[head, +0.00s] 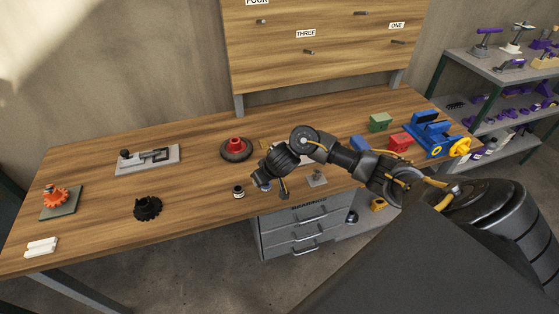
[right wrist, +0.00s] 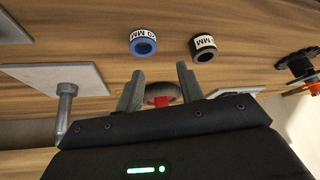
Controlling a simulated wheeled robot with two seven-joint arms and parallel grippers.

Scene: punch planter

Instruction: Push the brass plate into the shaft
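I cannot make out a brass plate in either view. A grey plate with a short upright grey post (head: 317,180), which may be the shaft, stands near the bench's front edge; the post also shows at left in the right wrist view (right wrist: 65,105). My right gripper (head: 274,187) is over the front of the bench, left of that post. Its two fingers (right wrist: 160,72) are apart with nothing held between them. A blue ring (right wrist: 143,42) and a black ring (right wrist: 203,48), both with white labels, lie beyond the fingertips. My left gripper is not in view.
The wooden bench (head: 200,195) also holds a red-hubbed black wheel (head: 236,149), a black gear (head: 147,208), an orange gear on a plate (head: 57,198), a grey clamp plate (head: 148,158) and a blue vise (head: 430,135). Drawers labelled BEARINGS (head: 303,235) are below.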

